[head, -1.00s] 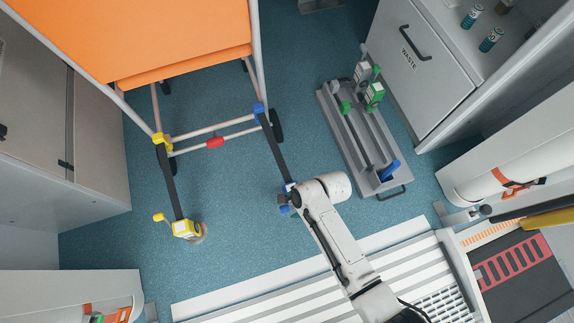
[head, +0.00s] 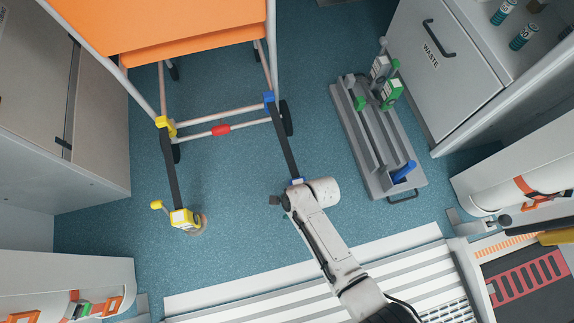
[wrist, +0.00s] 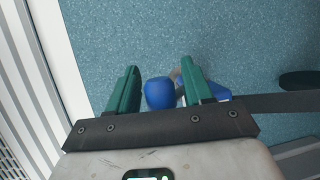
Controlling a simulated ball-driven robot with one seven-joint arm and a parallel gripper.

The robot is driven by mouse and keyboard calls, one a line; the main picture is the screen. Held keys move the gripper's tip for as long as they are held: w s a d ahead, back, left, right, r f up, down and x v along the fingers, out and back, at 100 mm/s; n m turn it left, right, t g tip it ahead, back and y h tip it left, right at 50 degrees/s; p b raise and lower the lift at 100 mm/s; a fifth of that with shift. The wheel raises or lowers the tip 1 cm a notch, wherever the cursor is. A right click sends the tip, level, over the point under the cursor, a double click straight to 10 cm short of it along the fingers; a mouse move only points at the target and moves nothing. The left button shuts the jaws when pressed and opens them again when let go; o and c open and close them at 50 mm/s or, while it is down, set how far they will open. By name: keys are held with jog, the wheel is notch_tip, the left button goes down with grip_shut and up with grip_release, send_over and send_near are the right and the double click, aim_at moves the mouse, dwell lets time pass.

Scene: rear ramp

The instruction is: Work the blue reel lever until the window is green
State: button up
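The blue reel is almost wholly hidden under my wrist in the head view; a small blue part (head: 297,181) shows at the end of its dark strap (head: 284,145). In the wrist view the round blue lever knob (wrist: 160,93) lies between the green fingers of my gripper (wrist: 160,88). The fingers are apart, with a gap on each side of the knob. A blue piece of the reel (wrist: 221,94) shows beyond the right finger. The reel's window cannot be seen, so its colour cannot be told.
A yellow reel (head: 183,218) with a raised yellow lever lies to the left on its own strap. The orange-topped trolley (head: 170,42) stands behind. A grey rack (head: 370,165) with green and blue parts is at right. Blue floor between the reels is clear.

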grip_shut()
dwell(0.3)
jog(key=shift+r, duration=0.1)
jog(key=shift+w+a+r+g+p, duration=0.1)
jog(key=shift+w+r+g+p, duration=0.3)
jog(key=shift+w+g+p, duration=0.15)
jog(key=shift+w+a+r+m+g+h+b, duration=0.25)
jog(key=shift+w+g+b, duration=0.15)
jog(key=shift+w+g, duration=0.3)
jog(key=shift+w+a+r+m+g+h+b, duration=0.15)
jog(key=shift+w+a+r+g+h+b, duration=0.2)
jog(key=shift+w+g, duration=0.35)
jog(key=shift+w+a+r+m+g+h+b, duration=0.1)
jog(key=shift+w+r+m+g+b, duration=0.1)
jog(key=shift+w+g+b, duration=0.45)
jog(key=shift+w, duration=0.2)
